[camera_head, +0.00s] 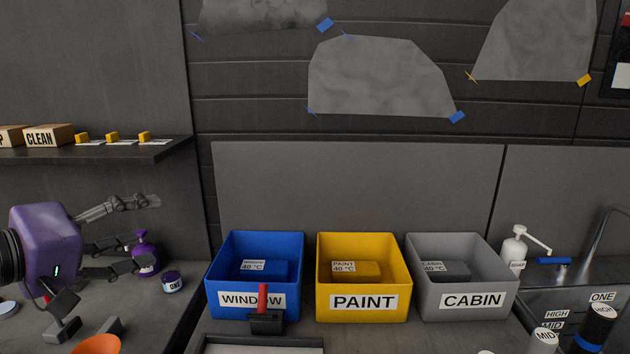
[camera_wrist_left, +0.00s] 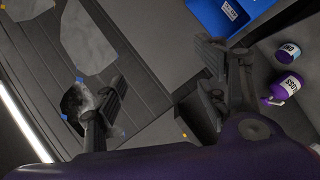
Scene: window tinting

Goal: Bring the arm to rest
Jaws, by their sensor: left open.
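My left gripper (camera_head: 145,232) comes in from the left above the left-hand counter, with a purple body and dark fingers spread wide apart. Nothing is held between the fingers. In the head view it is in front of a purple spray-type bottle (camera_head: 146,256) and a small purple jar (camera_head: 172,282), with the lower finger partly covering the bottle. In the left wrist view both fingers of the gripper (camera_wrist_left: 168,75) show, apart and empty, with the bottle (camera_wrist_left: 287,84) and jar (camera_wrist_left: 288,52) to the right. My right gripper is not in view.
A blue WINDOW bin (camera_head: 221,303), yellow PAINT bin (camera_head: 362,316) and grey CABIN bin (camera_head: 463,314) stand in a row. A red-handled tool (camera_head: 263,300) is before the blue bin. A shelf (camera_head: 110,152) with boxes is above my arm. A sink (camera_head: 590,268) is at right.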

